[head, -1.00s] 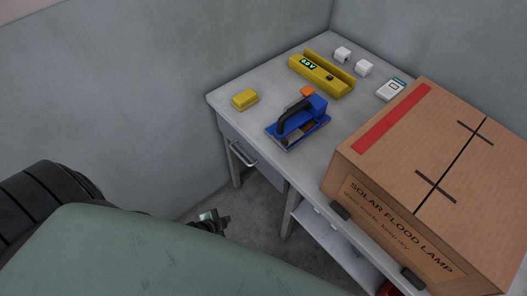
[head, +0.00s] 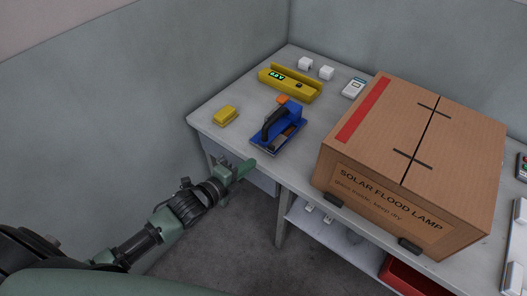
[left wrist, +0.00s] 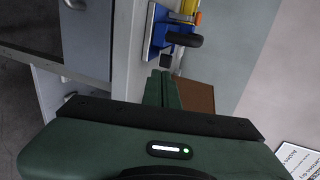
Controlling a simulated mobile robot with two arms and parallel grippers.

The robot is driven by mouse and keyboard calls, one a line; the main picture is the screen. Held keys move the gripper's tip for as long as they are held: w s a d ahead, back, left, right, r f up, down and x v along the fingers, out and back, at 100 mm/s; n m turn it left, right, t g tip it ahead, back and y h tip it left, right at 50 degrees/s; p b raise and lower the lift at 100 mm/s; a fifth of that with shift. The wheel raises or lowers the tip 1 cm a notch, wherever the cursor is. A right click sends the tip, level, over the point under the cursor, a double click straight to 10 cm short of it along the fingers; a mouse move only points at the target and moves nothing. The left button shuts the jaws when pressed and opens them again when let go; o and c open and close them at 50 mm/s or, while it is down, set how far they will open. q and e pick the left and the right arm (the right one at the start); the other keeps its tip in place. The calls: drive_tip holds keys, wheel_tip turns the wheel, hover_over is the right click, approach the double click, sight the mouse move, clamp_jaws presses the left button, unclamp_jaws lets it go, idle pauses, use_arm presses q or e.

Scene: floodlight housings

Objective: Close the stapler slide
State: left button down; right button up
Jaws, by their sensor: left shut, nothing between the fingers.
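The stapler (head: 278,130) is blue with a black handle and lies on the grey table (head: 215,135) near its left front edge. A grey and brown part shows at its near right side; I cannot tell how far the slide sticks out. In the left wrist view the stapler (left wrist: 160,40) is at the top, beyond my fingertips and partly cut off. My left gripper (head: 247,168) is shut and empty, at the table's front edge, short of the stapler and apart from it. It also shows in the left wrist view (left wrist: 162,78). My right gripper is out of view.
A large cardboard box (head: 440,115) stands right of the stapler. A drawer handle (left wrist: 75,4) is below the tabletop.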

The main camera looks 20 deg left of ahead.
use_arm(q)
approach(279, 142)
drive_tip(key=shift+w+d+f+p, duration=0.15)
drive_tip(key=shift+w+f+p, duration=0.1)
drive_tip(key=shift+w+p, duration=0.25)
drive_tip(key=shift+w+d, duration=0.15)
drive_tip(key=shift+w, duration=0.1)
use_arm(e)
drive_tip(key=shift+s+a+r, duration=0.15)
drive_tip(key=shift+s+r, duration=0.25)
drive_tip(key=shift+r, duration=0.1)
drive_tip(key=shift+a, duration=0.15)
use_arm(q)
drive_tip(key=shift+w, duration=0.1)
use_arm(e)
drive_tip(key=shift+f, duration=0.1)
